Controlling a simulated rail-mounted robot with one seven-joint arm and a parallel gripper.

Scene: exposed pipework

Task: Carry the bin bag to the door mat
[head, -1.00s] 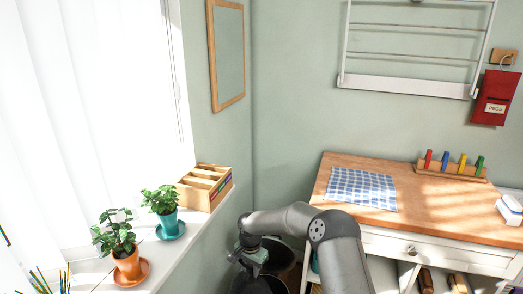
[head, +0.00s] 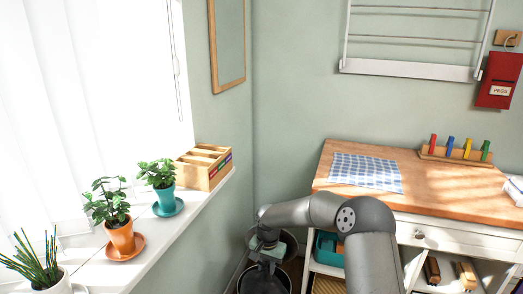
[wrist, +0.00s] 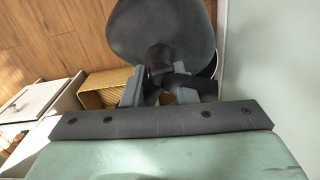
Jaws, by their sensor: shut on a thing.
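The bin bag (wrist: 160,28) is a dark, rounded bundle with a gathered black neck in the wrist view. My gripper (wrist: 160,90) is shut on that neck, with one grey finger on each side. In the head view my gripper (head: 268,247) points down in the corner beside the workbench. The dark bag (head: 264,280) hangs below it, cut off by the frame's lower edge. A dark round bin (head: 288,246) with an open rim is close behind it. I cannot tell whether the bag is clear of the bin. The door mat is not in view.
The workbench (head: 430,185) stands to the right, with a teal box (head: 327,250) and a woven basket (head: 327,285) on its shelves. A windowsill (head: 165,235) with several potted plants runs along the left. Wood floor (wrist: 60,35) shows clear at the wrist view's upper left.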

